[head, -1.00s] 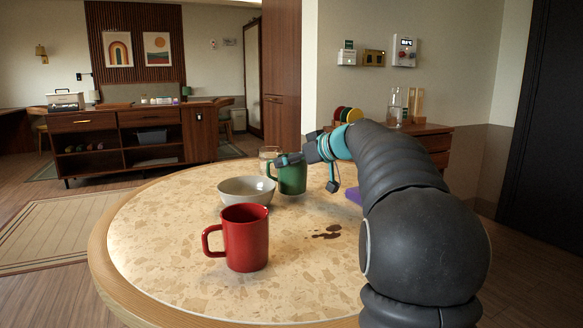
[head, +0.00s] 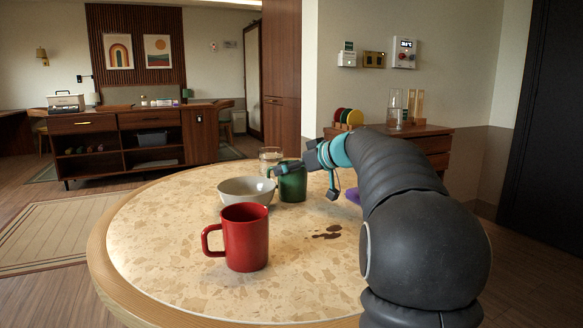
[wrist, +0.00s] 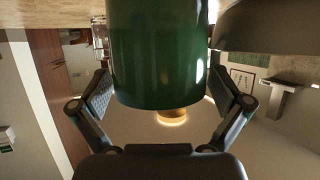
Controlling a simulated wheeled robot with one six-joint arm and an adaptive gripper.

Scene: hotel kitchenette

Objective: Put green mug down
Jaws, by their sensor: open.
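The green mug (head: 293,186) stands upright on the round table (head: 180,285), just right of and behind the grey bowl (head: 236,190). My gripper (head: 304,180) is around the mug, with one finger on either side. In the wrist view, which looks upside down, the mug (wrist: 158,55) fills the space between the two fingers (wrist: 163,95). The fingers are spread, with a gap showing at each side of the mug. The arm hides part of the tabletop to the right.
A red mug (head: 245,238) stands near the front of the table. A clear glass (head: 270,157) stands behind the bowl and green mug. A brown spill (head: 327,232) lies right of the red mug. A purple item (head: 353,195) shows partly beside my arm. The front left tabletop is clear.

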